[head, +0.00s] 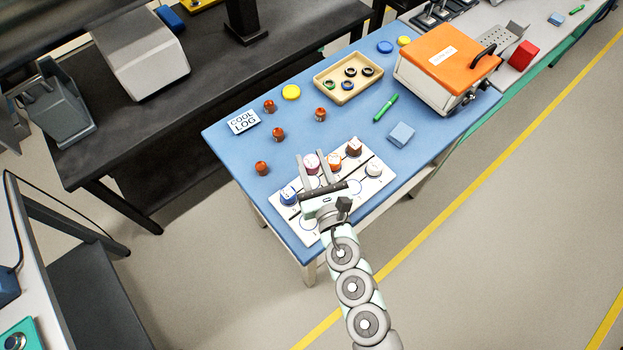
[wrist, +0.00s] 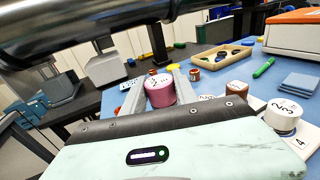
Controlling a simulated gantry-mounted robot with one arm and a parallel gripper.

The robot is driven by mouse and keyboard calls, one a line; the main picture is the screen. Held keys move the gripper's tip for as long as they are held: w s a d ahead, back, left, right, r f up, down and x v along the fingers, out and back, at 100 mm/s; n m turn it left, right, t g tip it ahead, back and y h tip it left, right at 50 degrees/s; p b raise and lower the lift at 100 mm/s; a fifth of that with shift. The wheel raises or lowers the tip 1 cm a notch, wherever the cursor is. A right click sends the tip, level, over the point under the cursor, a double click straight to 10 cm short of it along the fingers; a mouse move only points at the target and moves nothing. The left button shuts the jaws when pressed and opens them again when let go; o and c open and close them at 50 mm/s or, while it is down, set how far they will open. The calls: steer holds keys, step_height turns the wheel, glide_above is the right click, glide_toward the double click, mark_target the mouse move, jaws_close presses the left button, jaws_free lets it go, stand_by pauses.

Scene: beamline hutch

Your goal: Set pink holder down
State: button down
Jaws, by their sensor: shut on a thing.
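The pink holder (head: 311,162) has a white top and sits between the fingers of my gripper (head: 313,165). In the wrist view the pink holder (wrist: 160,92) is upright, with a finger on each side. My gripper is shut on it, over the back edge of a white numbered board (head: 345,207). I cannot tell whether the holder's base touches the board. A blue holder (head: 289,195), an orange holder (head: 334,160), a brown holder (head: 354,147) and a white holder (head: 374,168) stand on the board. My gripper body hides part of the board.
Several small brown-red pieces (head: 278,134) stand behind the board near a "COOL LOG" card (head: 243,122). A tan tray (head: 347,78) holds dark rings. A green pen (head: 386,107), blue pad (head: 401,134) and orange-lidded box (head: 448,55) are to the right.

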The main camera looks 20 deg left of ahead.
steer(key=shift+f+b, duration=0.65)
steer(key=shift+f, duration=2.25)
